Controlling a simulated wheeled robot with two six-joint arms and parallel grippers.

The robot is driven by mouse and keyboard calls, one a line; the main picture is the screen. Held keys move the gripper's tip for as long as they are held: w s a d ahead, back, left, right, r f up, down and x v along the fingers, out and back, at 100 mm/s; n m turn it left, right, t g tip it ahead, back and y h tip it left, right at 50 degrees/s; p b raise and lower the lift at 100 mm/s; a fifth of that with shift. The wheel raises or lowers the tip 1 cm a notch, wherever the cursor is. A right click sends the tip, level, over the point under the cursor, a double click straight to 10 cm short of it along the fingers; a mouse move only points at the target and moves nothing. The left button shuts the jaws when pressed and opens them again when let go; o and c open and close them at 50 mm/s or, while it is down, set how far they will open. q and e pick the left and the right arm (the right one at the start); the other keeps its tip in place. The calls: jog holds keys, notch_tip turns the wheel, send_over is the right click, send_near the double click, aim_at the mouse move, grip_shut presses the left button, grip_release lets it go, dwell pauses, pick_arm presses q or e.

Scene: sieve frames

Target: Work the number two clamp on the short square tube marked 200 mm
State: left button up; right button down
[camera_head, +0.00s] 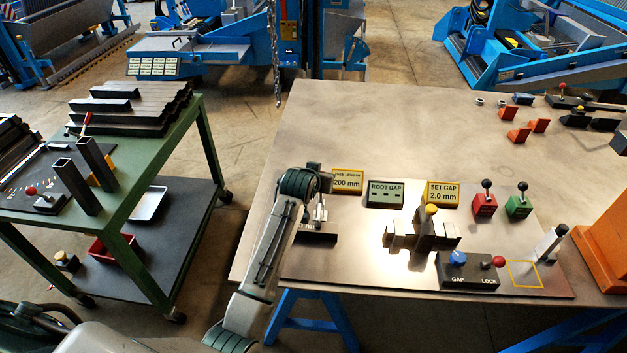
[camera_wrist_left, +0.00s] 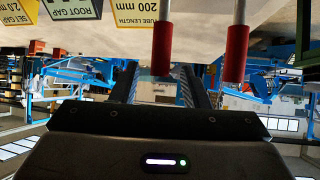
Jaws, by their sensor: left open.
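My left gripper (camera_head: 318,208) reaches down over the left part of the steel plate, and it is open. In the left wrist view its two dark fingers (camera_wrist_left: 160,84) are apart. A red handle (camera_wrist_left: 162,45) on a metal rod shows between them, not visibly gripped. A second red handle (camera_wrist_left: 236,53) stands to the right of the fingers. No clamp numbers are readable. In the head view a dark block (camera_head: 316,238) with a partly hidden white label lies below the gripper. The "TUBE LENGTH 200 mm" sign (camera_head: 347,182) stands just behind. The arm hides much of the clamp area; I cannot identify the tube.
A fixture with a yellow knob (camera_head: 431,209) and a "GAP LOCK" box (camera_head: 470,277) stand to the right. Red (camera_head: 484,206) and green (camera_head: 518,208) lever boxes stand behind them. A green cart (camera_head: 150,190) carries dark tubes at left. The table's back middle is clear.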

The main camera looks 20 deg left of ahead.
pick_arm(q)
jog(key=b+v, duration=0.1)
jog(key=v, duration=0.7)
jog(key=shift+s+f, duration=0.1)
